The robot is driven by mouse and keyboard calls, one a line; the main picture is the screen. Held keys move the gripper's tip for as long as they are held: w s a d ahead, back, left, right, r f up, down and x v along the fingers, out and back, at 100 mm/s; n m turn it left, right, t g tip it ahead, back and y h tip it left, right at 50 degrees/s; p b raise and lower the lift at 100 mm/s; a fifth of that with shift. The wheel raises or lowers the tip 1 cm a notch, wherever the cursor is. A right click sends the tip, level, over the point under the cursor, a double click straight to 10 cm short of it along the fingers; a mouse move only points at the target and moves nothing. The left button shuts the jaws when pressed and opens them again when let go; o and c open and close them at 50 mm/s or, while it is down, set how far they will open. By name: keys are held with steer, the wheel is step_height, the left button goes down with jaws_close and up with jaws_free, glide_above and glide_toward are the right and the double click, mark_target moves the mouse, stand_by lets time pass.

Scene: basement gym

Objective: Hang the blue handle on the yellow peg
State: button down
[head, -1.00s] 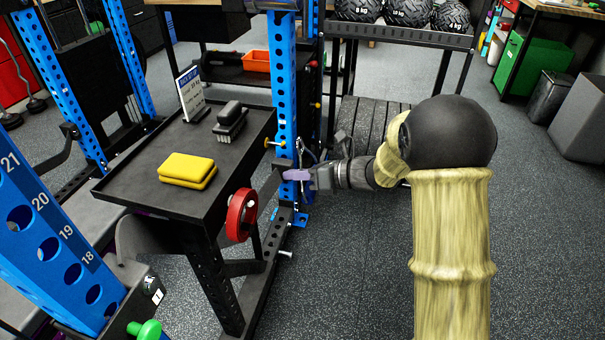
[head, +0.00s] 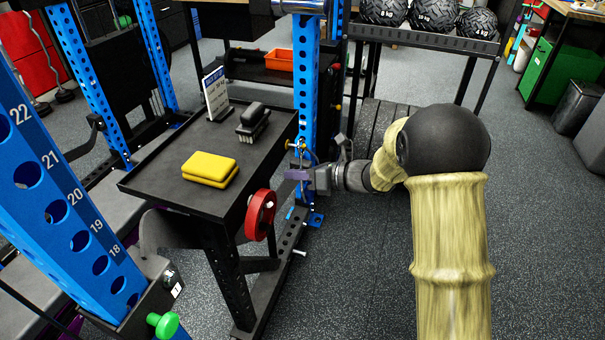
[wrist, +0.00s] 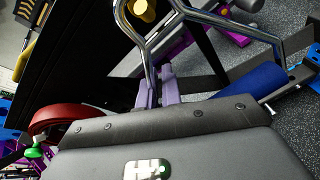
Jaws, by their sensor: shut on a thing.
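The yellow peg (head: 296,145) sticks out of the blue upright beside the black tray. Its round yellow end (wrist: 142,10) shows at the top of the wrist view. The blue handle has a bent chrome frame and a blue grip (wrist: 250,82), at the right in the wrist view. My gripper (wrist: 158,92) has purple fingers and is shut on the chrome frame. In the wrist view the yellow end appears between the chrome bars; I cannot tell whether the frame is around the peg. In the head view my gripper (head: 300,175) is just below the peg, and the handle is mostly hidden.
A ball rack (head: 430,35) stands behind.

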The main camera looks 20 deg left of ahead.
steer(key=shift+b+x, duration=0.95)
steer(key=shift+x, duration=0.3)
steer(key=shift+f, duration=0.15)
steer(key=c, duration=1.5)
jaws_free()
steer(key=shift+d, duration=0.15)
steer(key=p+v, duration=0.2)
steer(key=v, duration=1.5)
steer(key=shift+d, duration=0.1)
